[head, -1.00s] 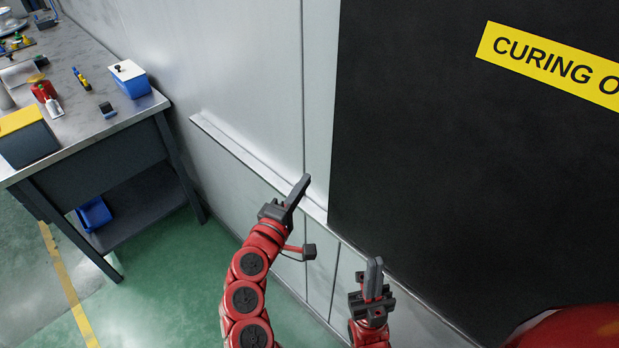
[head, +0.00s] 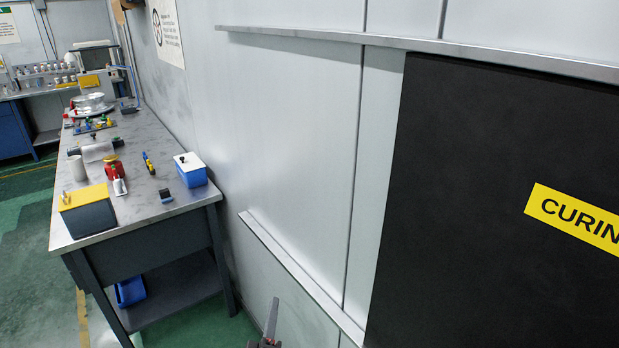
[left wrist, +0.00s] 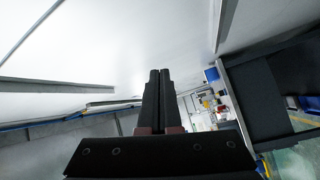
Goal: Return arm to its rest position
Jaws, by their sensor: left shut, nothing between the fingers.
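My left gripper (head: 271,320) shows at the bottom edge of the head view, its dark fingers pointing up in front of the grey wall. In the left wrist view its two fingers (left wrist: 158,85) lie together, shut, with nothing between them. The rest of my left arm is below the head view's edge. My right gripper is not in the head view.
A workbench (head: 190,207) stands at left with a blue box (head: 192,174), a yellow-lidded bin (head: 85,210) and several small items. A ledge (head: 290,262) runs along the wall. A black panel (head: 480,200) with a yellow sign (head: 575,218) is at right.

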